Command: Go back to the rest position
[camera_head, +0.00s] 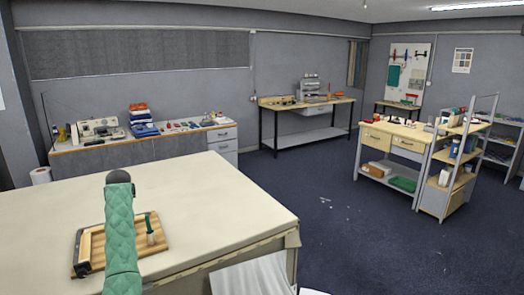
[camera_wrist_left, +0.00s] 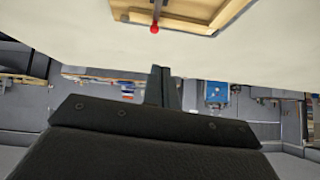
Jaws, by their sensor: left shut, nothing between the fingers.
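My left gripper shows in the left wrist view (camera_wrist_left: 161,84) as dark fingers pressed together with nothing between them. In the head view my arm, in a green quilted sleeve, reaches up over the table from the bottom edge and ends in a dark rounded part; the fingers cannot be made out there. The cream cloth table (camera_head: 215,195) lies beneath. A wooden tray (camera_head: 85,268) lies on it, partly hidden behind the sleeve. A green-handled tool (camera_head: 149,225) stands at the tray's right side. My right gripper is in neither view.
The wrist view shows the tray's edge (camera_wrist_left: 180,21) and a red tip (camera_wrist_left: 155,29) at the top, apart from the fingers. A side bench with a sewing machine (camera_head: 100,130) stands behind. The table's right part is clear. Open blue floor (camera_head: 330,220) lies right.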

